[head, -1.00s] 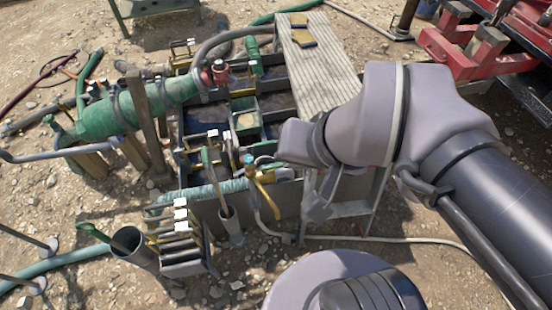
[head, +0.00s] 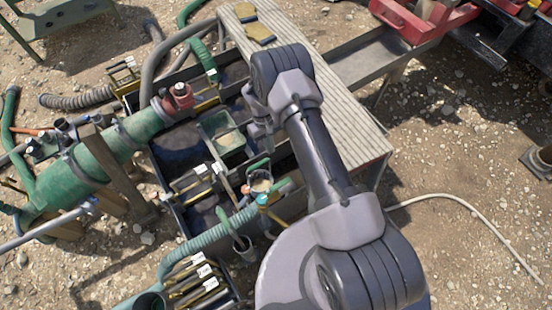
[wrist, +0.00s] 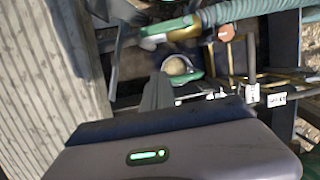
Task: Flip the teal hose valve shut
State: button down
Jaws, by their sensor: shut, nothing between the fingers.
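The teal valve (head: 263,199) sits on a yellow fitting at the near edge of the tank, just below a pale round cup (head: 260,184) with a green handle. In the wrist view the cup (wrist: 178,67) lies just past my fingertips. A sliver of teal, likely the valve, shows at that view's top edge, mostly cut off. My gripper (head: 259,140) is shut and empty above the tank, on the far side of the cup and apart from the valve. Its fingers (wrist: 158,90) are together in the wrist view.
A ribbed walkway (head: 340,115) runs along the tank's right side, with gloves (head: 259,33) on it. A ribbed teal hose (head: 215,232) crosses the near edge. A rack of yellow-handled tools (head: 203,285) stands in front. A green cylinder (head: 85,172) is at left.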

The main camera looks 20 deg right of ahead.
aim_at(278, 186)
jog(key=shift+s+d+f, duration=0.1)
jog(key=shift+s+f, duration=0.1)
jog(key=shift+f, duration=0.25)
jog(key=s+d+f+b, duration=0.2)
jog(key=s+f+b, duration=0.2)
jog(key=f, duration=0.5)
jog(key=shift+s+f, duration=0.35)
jog(key=shift+s, duration=0.75)
